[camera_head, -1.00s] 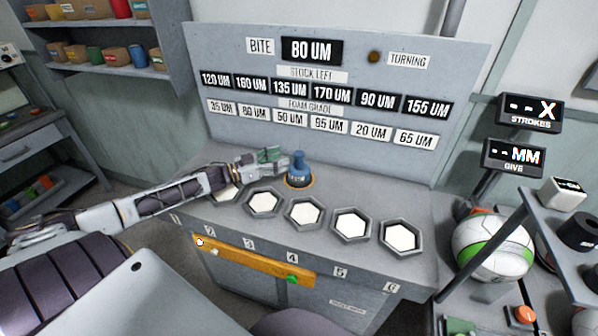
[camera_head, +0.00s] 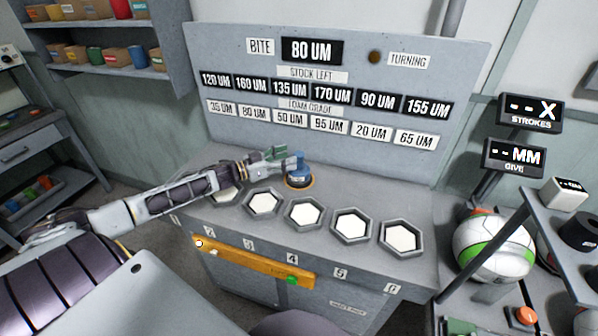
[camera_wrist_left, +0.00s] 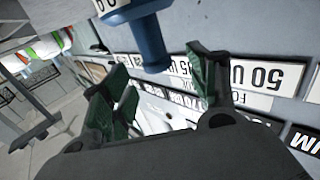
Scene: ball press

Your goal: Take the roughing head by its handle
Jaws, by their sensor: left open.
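The roughing head is a blue tool with a blue upright handle (camera_head: 301,160) and a round base (camera_head: 299,181). It stands in an orange-ringed spot on the grey bench. My left gripper (camera_head: 286,157) is at the handle's left side, level with its upper part. In the left wrist view the blue handle (camera_wrist_left: 150,42) reaches in from the top, toward the space between the green-padded fingertips of the left gripper (camera_wrist_left: 163,80). The fingers are apart, with gaps visible beside the handle. My right gripper is not in view.
Several hexagonal trays with white discs, such as one tray (camera_head: 404,256), line the bench front. A labelled upright panel (camera_head: 222,62) stands behind. A yellow bar (camera_head: 255,263) runs along the bench's front face. A ball (camera_head: 492,247) is at the right.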

